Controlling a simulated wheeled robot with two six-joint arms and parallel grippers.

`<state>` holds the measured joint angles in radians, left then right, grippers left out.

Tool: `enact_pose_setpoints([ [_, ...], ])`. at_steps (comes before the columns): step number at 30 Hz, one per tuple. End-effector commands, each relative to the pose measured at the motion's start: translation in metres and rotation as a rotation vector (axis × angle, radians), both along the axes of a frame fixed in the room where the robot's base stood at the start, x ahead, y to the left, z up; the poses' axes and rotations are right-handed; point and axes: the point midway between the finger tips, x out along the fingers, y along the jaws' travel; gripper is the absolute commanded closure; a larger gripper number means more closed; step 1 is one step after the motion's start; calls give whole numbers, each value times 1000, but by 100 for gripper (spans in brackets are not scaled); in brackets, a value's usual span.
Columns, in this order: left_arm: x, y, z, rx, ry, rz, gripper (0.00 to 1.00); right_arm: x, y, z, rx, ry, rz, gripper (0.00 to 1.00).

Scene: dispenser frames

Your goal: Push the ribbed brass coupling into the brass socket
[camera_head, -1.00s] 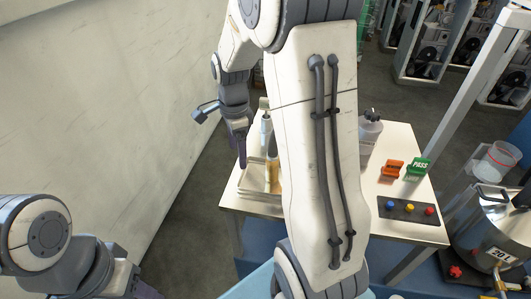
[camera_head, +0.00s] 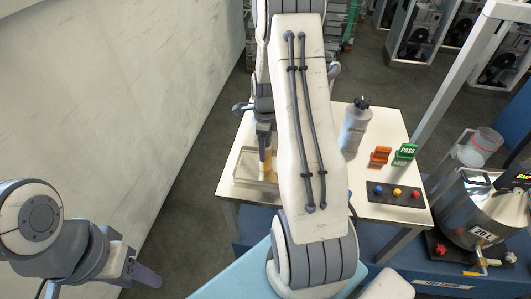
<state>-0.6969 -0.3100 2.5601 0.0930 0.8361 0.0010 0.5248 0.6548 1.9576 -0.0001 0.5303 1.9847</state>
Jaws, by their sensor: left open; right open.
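My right gripper (camera_head: 265,152) is open and points down over a shallow tray (camera_head: 245,180) on the white table. A yellowish upright piece (camera_head: 269,166) stands in the tray beside its fingers; I cannot tell whether they touch. My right forearm hides part of the tray and table. My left gripper (camera_head: 146,275) is open and empty at the lower left, well away from the table. A steel pot (camera_head: 472,212) at the right has a small brass-coloured fitting (camera_head: 480,256) low on its front. I cannot clearly identify the ribbed brass coupling or the brass socket.
On the white table (camera_head: 228,200) stand a grey bottle (camera_head: 355,127), an orange sign (camera_head: 380,155), a green PASS sign (camera_head: 405,152) and a dark button panel (camera_head: 396,194). A pale wall (camera_head: 110,90) is on the left.

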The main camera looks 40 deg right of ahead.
Motion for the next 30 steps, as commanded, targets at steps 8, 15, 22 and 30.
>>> enact_pose_setpoints([
  [8,0,0,6,0,0,1,50,0,0,-21,0,-1,1,14],
  [15,0,0,5,0,0,0,50,0,0,-20,-1,-2,1,48],
  [22,0,0,5,0,0,0,50,0,0,-20,0,-1,1,100],
  [30,0,0,5,0,0,0,50,1,0,-19,-2,-3,1,100],
])
